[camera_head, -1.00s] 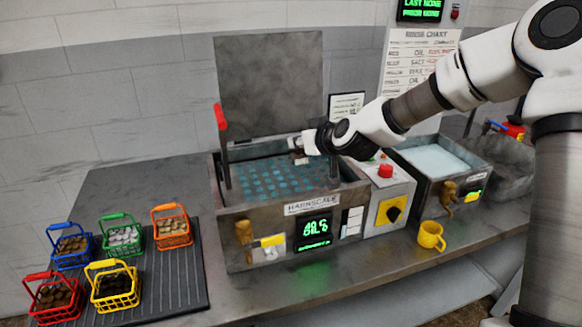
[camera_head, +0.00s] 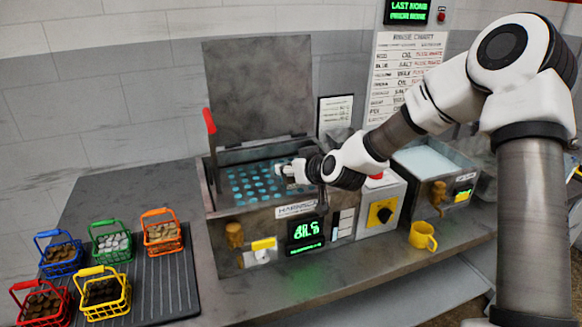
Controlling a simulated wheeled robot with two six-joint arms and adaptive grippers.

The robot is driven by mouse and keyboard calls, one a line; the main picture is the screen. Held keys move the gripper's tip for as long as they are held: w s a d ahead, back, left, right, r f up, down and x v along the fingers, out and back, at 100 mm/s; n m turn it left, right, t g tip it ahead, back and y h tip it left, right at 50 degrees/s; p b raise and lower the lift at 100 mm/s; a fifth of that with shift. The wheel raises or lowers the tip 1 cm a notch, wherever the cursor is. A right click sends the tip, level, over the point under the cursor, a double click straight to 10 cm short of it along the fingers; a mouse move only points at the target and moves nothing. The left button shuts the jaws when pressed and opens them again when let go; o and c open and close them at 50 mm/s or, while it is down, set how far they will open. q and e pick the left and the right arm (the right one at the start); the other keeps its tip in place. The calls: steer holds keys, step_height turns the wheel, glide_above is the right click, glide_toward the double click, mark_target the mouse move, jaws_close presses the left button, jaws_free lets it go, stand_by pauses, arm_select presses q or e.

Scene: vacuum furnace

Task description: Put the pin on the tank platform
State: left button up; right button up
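The tank (camera_head: 222,213) is a grey metal box with its lid (camera_head: 257,88) standing open behind it. Inside lies the tank platform (camera_head: 247,187), a dark surface dotted with blue-lit holes. My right gripper (camera_head: 280,170) is over the platform's right back part, low over the tank opening. The gripper is small here, and I cannot tell whether its fingers are open or shut. I cannot make out a pin in it or on the platform. My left gripper is not in view.
A red-tipped lever (camera_head: 210,122) rises at the tank's left side. A control box (camera_head: 383,205) and a second tank (camera_head: 428,162) stand right, with a yellow mug (camera_head: 422,236) in front. Several coloured baskets stand on a ribbed mat (camera_head: 172,285) at left.

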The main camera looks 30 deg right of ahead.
steer(key=shift+s+r, duration=0.1)
steer(key=shift+r, duration=0.25)
steer(key=p+v, duration=0.3)
steer(key=v, duration=0.8)
steer(key=shift+r+p, duration=0.2)
steer(key=shift+p, duration=0.15)
steer(key=shift+s, duration=0.45)
steer(key=shift+f, duration=0.15)
